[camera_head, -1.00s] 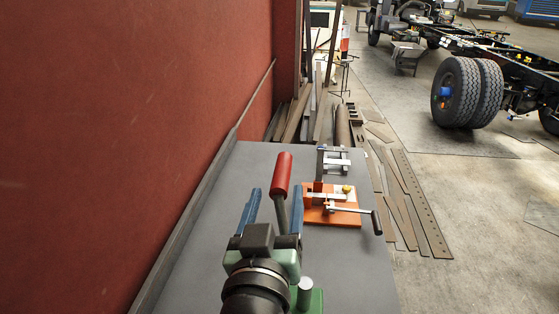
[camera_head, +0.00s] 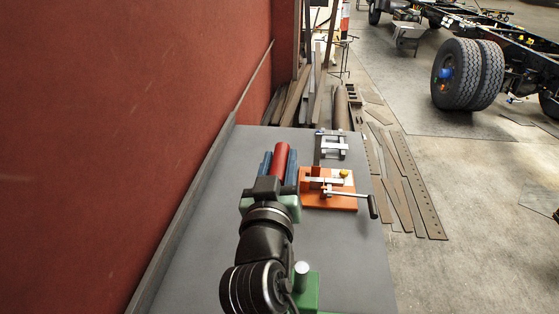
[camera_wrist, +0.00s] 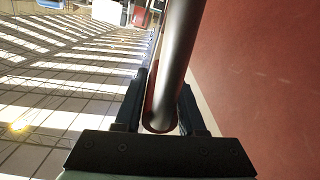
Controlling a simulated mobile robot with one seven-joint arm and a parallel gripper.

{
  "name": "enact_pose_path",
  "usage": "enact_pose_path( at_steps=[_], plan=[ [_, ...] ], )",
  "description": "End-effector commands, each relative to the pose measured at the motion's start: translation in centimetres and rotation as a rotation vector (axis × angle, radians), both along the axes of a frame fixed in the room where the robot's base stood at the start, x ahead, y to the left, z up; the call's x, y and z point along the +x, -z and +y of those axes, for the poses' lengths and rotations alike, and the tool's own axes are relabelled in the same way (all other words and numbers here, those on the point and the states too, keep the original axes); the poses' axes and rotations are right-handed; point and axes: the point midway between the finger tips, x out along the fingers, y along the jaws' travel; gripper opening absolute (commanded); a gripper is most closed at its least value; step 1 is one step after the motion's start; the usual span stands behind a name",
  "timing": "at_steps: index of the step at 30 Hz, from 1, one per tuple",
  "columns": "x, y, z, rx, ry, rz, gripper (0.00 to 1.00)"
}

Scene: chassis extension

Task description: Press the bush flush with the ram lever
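The ram lever's red handle (camera_head: 281,158) points away from me in the head view. My gripper (camera_head: 278,165) has its blue fingers close along both sides of the handle and appears shut on it. In the wrist view, the lever's grey metal rod (camera_wrist: 177,60) runs between the dark fingers, with the red handle behind it. The green press body (camera_head: 311,292) stands at the bottom of the head view, partly hidden by my arm. A silver cylinder (camera_head: 302,269) shows at its top. I cannot make out the bush.
On the grey bench (camera_head: 345,265), an orange fixture (camera_head: 335,203) with a crank handle (camera_head: 373,206) stands close right of my gripper. A silver clamp-like part (camera_head: 331,143) lies behind it. The red wall (camera_head: 130,130) bounds the left. The bench between wall and arm is clear.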

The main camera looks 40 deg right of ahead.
Motion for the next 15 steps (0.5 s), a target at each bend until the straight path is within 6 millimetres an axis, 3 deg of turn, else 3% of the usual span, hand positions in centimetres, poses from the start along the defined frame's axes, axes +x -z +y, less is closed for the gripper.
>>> enact_pose_path(
  at_steps=[1,6,15],
  plan=[
    [-0.01,0.0,0.01,0.0,0.0,0.0,0.28],
    [-0.01,0.01,0.02,0.0,0.0,0.0,0.0],
    [-0.01,0.02,0.03,0.001,0.0,0.001,0.0]
  ],
)
